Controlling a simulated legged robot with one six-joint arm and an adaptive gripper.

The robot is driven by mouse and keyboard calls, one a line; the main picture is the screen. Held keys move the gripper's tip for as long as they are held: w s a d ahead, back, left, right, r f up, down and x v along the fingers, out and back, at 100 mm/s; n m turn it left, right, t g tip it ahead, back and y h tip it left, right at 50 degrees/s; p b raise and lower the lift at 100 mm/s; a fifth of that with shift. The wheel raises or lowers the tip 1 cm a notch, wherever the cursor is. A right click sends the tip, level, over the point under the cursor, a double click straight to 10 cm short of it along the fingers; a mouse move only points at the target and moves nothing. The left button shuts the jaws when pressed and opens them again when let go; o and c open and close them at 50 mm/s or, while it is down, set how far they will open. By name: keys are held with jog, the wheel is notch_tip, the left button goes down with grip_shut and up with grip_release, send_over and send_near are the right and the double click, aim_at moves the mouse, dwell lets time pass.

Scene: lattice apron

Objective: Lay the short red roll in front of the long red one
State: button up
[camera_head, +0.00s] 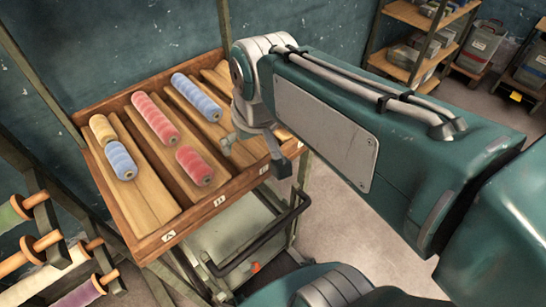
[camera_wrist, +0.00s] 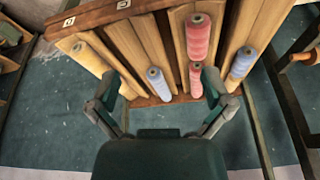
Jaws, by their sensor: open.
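The short red roll (camera_head: 194,165) lies in the lane above label B, in front of the long red roll (camera_head: 157,118) and roughly in line with it. A small gap seems to part them. In the wrist view the short red roll (camera_wrist: 198,38) is nearer, and the long red roll (camera_wrist: 196,80) shows behind it, foreshortened. My gripper (camera_head: 256,150) is to the right of the short red roll, over the tray's right part, apart from it. In the wrist view my gripper (camera_wrist: 160,88) has its fingers spread, with nothing held.
The wooden tray (camera_head: 150,250) has sloping lanes split by dividers. A yellow roll (camera_head: 101,128) and a short blue roll (camera_head: 120,160) lie in the left lane. A long blue roll (camera_head: 196,97) lies right of the reds. Another yellow roll (camera_wrist: 92,57) is partly hidden by my arm.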

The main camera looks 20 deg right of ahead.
jog(key=s+d+f+m+t, duration=0.1)
jog(key=s+d, duration=0.1)
jog(key=s, duration=0.4)
jog(key=shift+s+d+f+t+h, duration=0.15)
jog(key=shift+d+f+t+h, duration=0.15)
jog(key=shift+f+t+h, duration=0.1)
